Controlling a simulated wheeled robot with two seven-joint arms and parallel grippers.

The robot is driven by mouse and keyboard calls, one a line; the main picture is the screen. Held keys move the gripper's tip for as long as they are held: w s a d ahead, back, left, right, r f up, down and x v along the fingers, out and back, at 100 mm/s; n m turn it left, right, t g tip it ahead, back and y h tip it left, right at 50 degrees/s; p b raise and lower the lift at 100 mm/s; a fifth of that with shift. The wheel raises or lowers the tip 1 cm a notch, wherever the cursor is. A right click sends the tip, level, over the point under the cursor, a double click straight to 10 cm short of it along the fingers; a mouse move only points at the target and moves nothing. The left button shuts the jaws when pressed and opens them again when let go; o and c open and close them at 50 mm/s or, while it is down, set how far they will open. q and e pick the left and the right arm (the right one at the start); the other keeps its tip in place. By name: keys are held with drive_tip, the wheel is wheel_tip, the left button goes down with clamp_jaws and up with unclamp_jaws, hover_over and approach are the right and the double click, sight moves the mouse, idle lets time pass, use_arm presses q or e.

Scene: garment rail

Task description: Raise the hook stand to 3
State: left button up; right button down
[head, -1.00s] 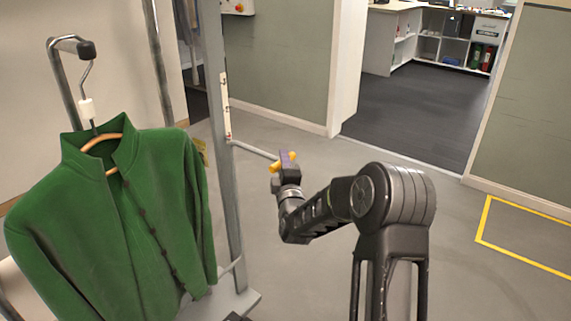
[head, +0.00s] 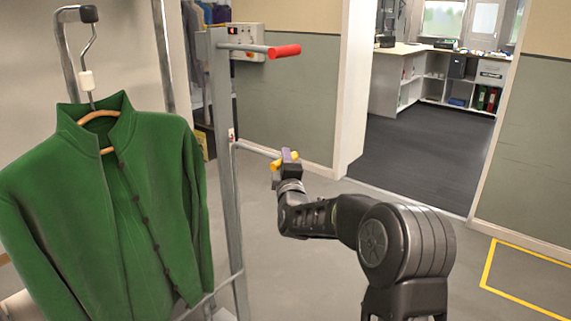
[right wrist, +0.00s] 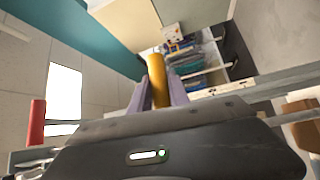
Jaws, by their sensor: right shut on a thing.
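The stand has a grey upright post (head: 222,95) with a bar carrying a yellow handle (head: 277,163) at mid height. A red-ended bar (head: 285,51) sticks out near the top of the post. My right gripper (head: 289,157) is shut on the yellow handle, which also shows between the fingers in the right wrist view (right wrist: 158,82). A small piece of white scale (head: 231,134) shows on the post just above the handle bar; its figures are too small to read. A green jacket (head: 120,215) hangs on a hanger from the dark-capped hook arm (head: 88,14). My left gripper is out of view.
A wall control box (head: 235,42) is behind the post, near hanging clothes. A doorway opens to a room with a counter and shelves (head: 455,75). The grey floor right of the stand is clear, with a yellow marked outline (head: 490,262) at the right.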

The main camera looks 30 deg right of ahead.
drive_tip(key=shift+r, duration=0.6)
drive_tip(key=c, duration=1.5)
unclamp_jaws()
drive_tip(key=shift+o, duration=1.2)
drive_tip(key=shift+f, duration=0.25)
drive_tip(key=shift+f, duration=0.1)
drive_tip(key=r+b+v, duration=0.1)
drive_tip(key=v, duration=0.6)
drive_tip(key=shift+s+a+f, duration=0.2)
drive_tip(key=shift+s+f, duration=0.15)
drive_tip(key=shift+f, duration=0.15)
